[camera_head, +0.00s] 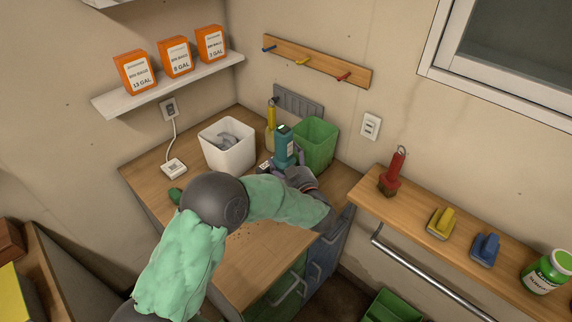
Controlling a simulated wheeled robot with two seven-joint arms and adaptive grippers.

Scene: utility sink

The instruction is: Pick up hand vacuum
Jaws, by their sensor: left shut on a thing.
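The teal and dark hand vacuum (284,143) stands upright near the back of the wooden counter, between the white bin and the green bin. My left arm reaches across the counter from the lower left and bends back at the wrist. My left gripper (272,166) is shut on the hand vacuum at its lower part. The gripper and wrist hide the vacuum's lower end, so I cannot tell whether it touches the counter. My right gripper is not in view.
A white bin (226,148) holding grey cloth stands left of the vacuum, and a green bin (318,141) close on its right. A yellow-topped bottle (271,114) is behind. A white charger (174,169) lies at left. The counter's front (258,262) has bare room.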

